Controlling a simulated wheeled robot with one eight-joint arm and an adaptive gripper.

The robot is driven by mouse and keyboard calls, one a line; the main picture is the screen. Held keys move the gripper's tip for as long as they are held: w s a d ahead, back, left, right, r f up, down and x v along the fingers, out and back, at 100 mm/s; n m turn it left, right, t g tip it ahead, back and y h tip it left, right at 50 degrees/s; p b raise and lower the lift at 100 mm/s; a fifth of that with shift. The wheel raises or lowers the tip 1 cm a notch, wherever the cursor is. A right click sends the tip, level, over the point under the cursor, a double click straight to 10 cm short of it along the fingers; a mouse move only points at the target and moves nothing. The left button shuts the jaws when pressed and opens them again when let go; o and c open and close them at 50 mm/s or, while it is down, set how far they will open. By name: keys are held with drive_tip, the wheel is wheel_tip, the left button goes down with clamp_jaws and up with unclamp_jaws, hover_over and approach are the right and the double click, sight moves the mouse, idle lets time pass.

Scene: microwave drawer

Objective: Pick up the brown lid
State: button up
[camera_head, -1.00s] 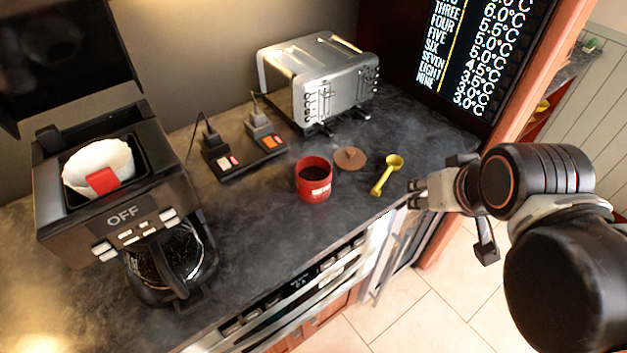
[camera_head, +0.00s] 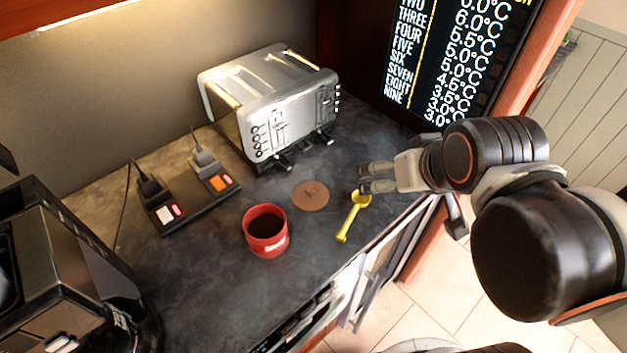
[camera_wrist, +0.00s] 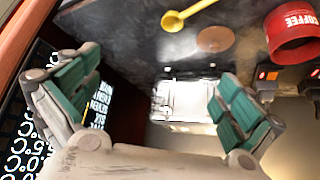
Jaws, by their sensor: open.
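The brown lid (camera_head: 311,195) is a flat round disc with a small knob, lying on the dark countertop between the red mug and the yellow scoop. It also shows in the wrist view (camera_wrist: 214,39), near the top and beyond the fingertips. My gripper (camera_head: 362,178) is open and empty, to the right of the lid and apart from it, by the scoop's bowl. In the wrist view my gripper (camera_wrist: 155,85) has its two green-padded fingers spread wide.
A red mug (camera_head: 266,232) stands left of the lid. A yellow scoop (camera_head: 352,215) lies to its right. A silver toaster (camera_head: 265,105) stands behind, a power strip (camera_head: 187,203) is to the left, and a coffee maker (camera_head: 50,275) is at the far left. The counter's front edge is near.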

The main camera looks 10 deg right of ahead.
drive_tip(key=w, duration=0.1)
drive_tip(key=n+g+p, duration=0.3)
drive_tip(key=n+g, duration=0.4)
drive_tip(key=n, duration=1.8)
hover_over(310, 188)
wheel_tip(310, 188, down, 12)
drive_tip(key=shift+f, duration=0.25)
drive_tip(key=shift+f+b, duration=0.9)
drive_tip(key=shift+f, duration=2)
